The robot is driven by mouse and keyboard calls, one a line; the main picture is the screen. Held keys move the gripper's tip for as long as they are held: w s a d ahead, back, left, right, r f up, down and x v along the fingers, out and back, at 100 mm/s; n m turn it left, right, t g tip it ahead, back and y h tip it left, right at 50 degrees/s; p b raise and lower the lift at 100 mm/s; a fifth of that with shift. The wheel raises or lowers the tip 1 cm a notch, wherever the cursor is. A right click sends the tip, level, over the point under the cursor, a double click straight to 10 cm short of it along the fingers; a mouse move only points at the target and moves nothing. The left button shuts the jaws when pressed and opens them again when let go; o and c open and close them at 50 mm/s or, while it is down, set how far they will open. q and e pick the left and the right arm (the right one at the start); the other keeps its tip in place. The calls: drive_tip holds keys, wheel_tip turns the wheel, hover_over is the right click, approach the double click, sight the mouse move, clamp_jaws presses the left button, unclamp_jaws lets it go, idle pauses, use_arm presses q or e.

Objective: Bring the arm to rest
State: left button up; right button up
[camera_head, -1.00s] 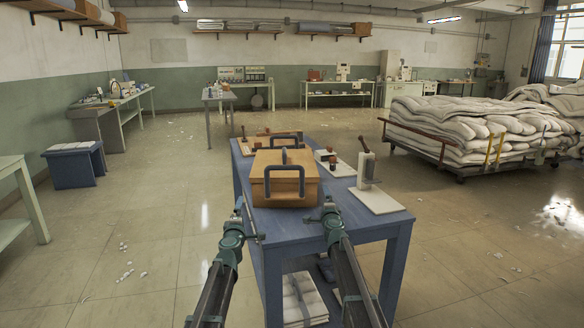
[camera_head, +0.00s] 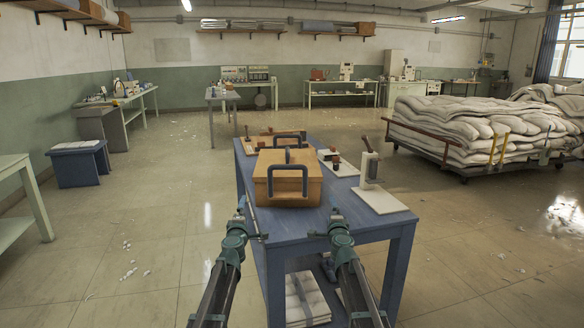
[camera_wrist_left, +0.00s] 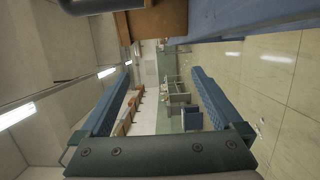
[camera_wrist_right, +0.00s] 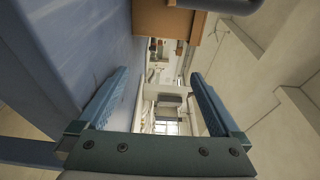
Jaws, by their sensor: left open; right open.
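My left gripper (camera_head: 246,220) is at the front left edge of the blue table (camera_head: 300,231). In the left wrist view its two blue fingers (camera_wrist_left: 160,98) stand apart with nothing between them. My right gripper (camera_head: 332,218) is at the table's front edge, to the right. In the right wrist view its fingers (camera_wrist_right: 160,100) are also apart and empty. Both arms reach forward from the bottom of the head view, roughly parallel. An orange-brown box (camera_head: 287,179) with dark handles sits on the table just beyond the grippers, touching neither.
A white board with an upright tool (camera_head: 372,172) stands right of the box. Smaller items lie behind it. A cart with piled duvets (camera_head: 480,132) stands at the right. A blue stool (camera_head: 79,163) and pale table (camera_head: 20,175) are at the left. The floor between is open.

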drive_tip(key=w, duration=1.1)
drive_tip(key=shift+w, duration=0.6)
drive_tip(key=shift+s, duration=0.2)
use_arm(q)
drive_tip(key=shift+w, duration=0.65)
drive_tip(key=shift+s, duration=0.1)
